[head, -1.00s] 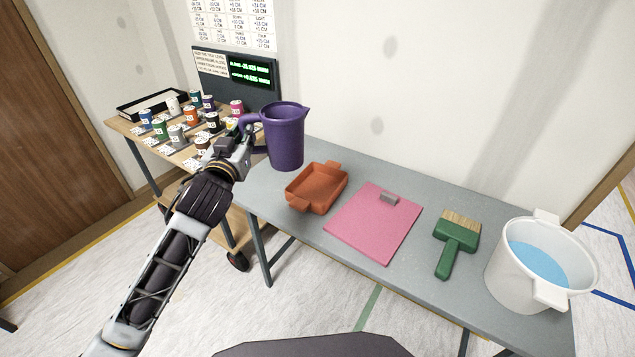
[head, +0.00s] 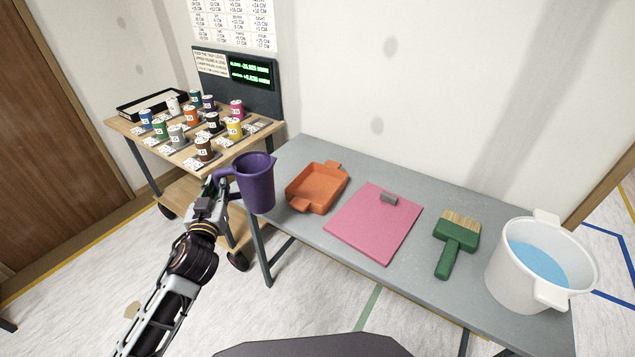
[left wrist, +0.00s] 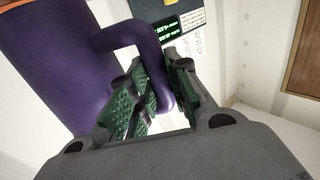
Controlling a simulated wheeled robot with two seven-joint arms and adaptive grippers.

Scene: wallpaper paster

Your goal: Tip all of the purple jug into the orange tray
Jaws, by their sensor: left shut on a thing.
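The purple jug (head: 257,185) is upright at the left end of the grey table, beside the orange tray. My left gripper (head: 217,185) is shut on the jug's handle, on the jug's left side. In the left wrist view the green-padded fingers (left wrist: 155,95) close around the handle, and the jug body (left wrist: 55,65) fills the upper left. My right gripper is out of view.
A pink board (head: 373,225) with a small grey block (head: 388,198), a green brush (head: 453,247) and a white bucket (head: 505,275) of blue liquid stand farther right on the grey table (head: 400,180). A wooden cart (head: 240,143) with several small cans is behind the jug.

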